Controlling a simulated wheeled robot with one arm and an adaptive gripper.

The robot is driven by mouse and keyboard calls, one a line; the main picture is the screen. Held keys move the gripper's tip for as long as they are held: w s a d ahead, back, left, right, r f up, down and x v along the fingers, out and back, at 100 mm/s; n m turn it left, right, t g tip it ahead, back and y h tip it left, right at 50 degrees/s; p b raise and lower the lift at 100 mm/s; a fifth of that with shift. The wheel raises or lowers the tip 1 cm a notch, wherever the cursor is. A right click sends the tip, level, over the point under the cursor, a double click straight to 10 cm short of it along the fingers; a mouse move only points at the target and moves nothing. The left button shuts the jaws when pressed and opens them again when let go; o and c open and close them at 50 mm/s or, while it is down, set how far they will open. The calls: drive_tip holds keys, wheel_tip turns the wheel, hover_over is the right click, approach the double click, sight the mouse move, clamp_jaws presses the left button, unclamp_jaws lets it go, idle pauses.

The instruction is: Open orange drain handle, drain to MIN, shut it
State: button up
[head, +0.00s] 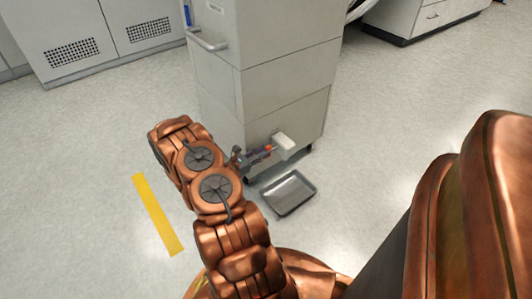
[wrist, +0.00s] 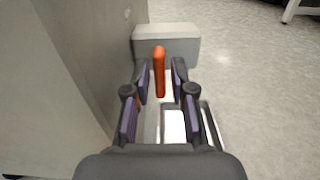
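The orange drain handle (wrist: 160,72) stands between the two fingers of my gripper (wrist: 161,80) in the wrist view. My gripper is open, with a gap on each side of the handle. In the head view, my gripper (head: 258,155) is low at the cabinet's front, and only a small orange bit (head: 268,147) shows at its tips. A pale block (head: 284,141) juts from the cabinet just beyond; it also shows in the wrist view (wrist: 170,48). No level gauge or MIN mark is visible.
A grey metal tray (head: 289,205) lies on the floor below the gripper. The grey cabinet (head: 285,85) stands close to the gripper, its wall on the left in the wrist view. A yellow floor stripe (head: 157,215) lies to the left. The floor on the right is clear.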

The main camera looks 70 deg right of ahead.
sight(271, 150)
drive_tip(key=shift+x, duration=1.15)
clamp_jaws()
